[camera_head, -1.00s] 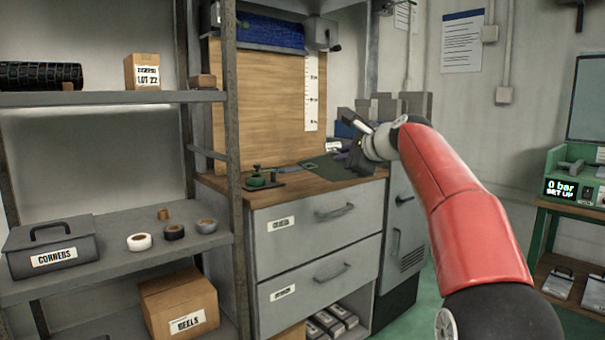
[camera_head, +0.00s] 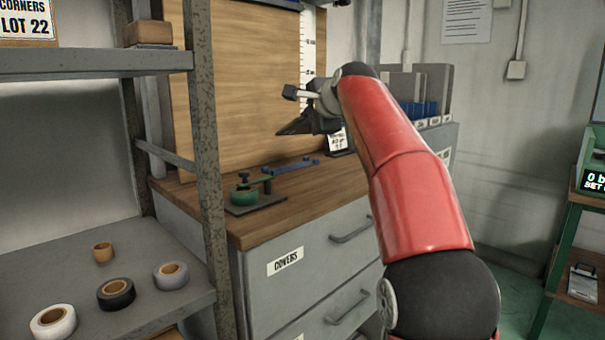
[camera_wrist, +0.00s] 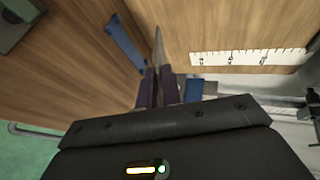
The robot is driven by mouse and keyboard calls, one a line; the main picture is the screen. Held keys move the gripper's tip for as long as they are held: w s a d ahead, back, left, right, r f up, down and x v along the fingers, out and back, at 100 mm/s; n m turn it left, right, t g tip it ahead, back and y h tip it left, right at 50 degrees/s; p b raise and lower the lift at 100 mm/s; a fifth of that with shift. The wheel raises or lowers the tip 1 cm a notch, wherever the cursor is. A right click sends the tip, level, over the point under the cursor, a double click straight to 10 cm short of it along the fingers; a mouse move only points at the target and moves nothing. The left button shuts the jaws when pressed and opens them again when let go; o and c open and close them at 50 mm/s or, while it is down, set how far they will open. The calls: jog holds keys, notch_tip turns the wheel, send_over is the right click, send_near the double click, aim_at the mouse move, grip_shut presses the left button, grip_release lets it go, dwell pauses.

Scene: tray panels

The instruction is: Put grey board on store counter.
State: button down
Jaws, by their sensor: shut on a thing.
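My gripper (camera_head: 312,122) is above the wooden counter (camera_head: 262,228), near the upright wooden back panel. It is shut on a thin dark grey board (camera_head: 294,126), which is held clear of the counter top. In the wrist view the board (camera_wrist: 158,48) shows nearly edge-on as a narrow grey sliver between the fingertips (camera_wrist: 160,75). Most of its face is hidden there. I cannot tell whether this wooden counter is the one called the store counter.
A green clamp (camera_head: 244,193) on a dark base and a blue strip (camera_head: 296,165) lie on the counter. A small sign (camera_head: 338,141) and a rack of grey panels (camera_head: 436,86) stand behind. A shelf post (camera_head: 206,150) rises at left.

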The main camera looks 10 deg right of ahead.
notch_tip(320, 180, down, 10)
jog(key=b, duration=0.5)
jog(key=shift+s+r, duration=0.1)
jog(key=c, duration=1.7)
grip_release()
jog(key=shift+c, duration=0.2)
jog(key=b+v, duration=0.1)
jog(key=v, duration=0.7)
